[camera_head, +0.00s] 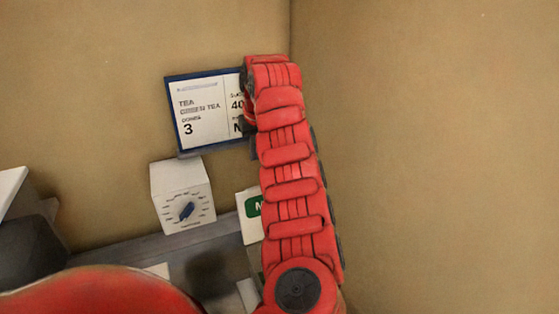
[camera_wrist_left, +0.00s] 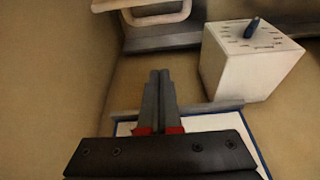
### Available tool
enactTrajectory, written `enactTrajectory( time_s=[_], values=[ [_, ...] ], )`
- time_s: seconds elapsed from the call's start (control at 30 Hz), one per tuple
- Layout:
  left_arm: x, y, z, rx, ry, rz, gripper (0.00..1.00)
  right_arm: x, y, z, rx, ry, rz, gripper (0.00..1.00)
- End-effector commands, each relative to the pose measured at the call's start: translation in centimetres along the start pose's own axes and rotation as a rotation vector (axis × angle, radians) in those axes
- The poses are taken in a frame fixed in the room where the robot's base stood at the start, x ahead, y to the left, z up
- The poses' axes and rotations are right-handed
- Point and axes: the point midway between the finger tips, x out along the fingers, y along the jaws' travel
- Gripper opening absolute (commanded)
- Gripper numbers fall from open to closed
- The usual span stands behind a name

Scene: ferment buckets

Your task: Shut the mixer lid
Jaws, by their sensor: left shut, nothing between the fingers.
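No mixer lid can be made out for certain in either view. My left arm rises in front of the wall, and its gripper is mostly hidden behind the arm's upper end in the head view. In the left wrist view my left gripper (camera_wrist_left: 160,75) has its two dark fingers together, with nothing between them. A pale handle (camera_wrist_left: 158,14) on a grey surface shows at the top of that view, beyond the fingertips; I cannot tell what it belongs to. My right gripper is not in view.
A white box (camera_head: 183,195) with a blue knob is near the wall; the white box (camera_wrist_left: 245,65) is right of my fingers in the wrist view. A blue-framed sign (camera_head: 200,128) is partly behind my arm. A grey ledge (camera_head: 225,252) runs below. Bare wall (camera_head: 430,150) fills the right.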

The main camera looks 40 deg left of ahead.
Motion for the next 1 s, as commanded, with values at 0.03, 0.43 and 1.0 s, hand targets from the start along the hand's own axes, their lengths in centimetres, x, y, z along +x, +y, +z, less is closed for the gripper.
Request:
enactTrajectory(
  time_s=[0.03, 0.43, 1.0],
  values=[
    [-0.1, -0.2, 0.6, -0.008, -0.028, 0.007, 0.0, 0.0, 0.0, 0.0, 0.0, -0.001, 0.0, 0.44],
    [5.6, -0.3, 1.5, -0.01, -0.05, 0.009, 0.0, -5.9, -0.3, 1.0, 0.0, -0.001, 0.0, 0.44],
    [7.4, -0.1, 3.8, -0.009, -0.044, 0.01, 0.0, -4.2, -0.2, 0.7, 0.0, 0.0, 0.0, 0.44]
  ],
)
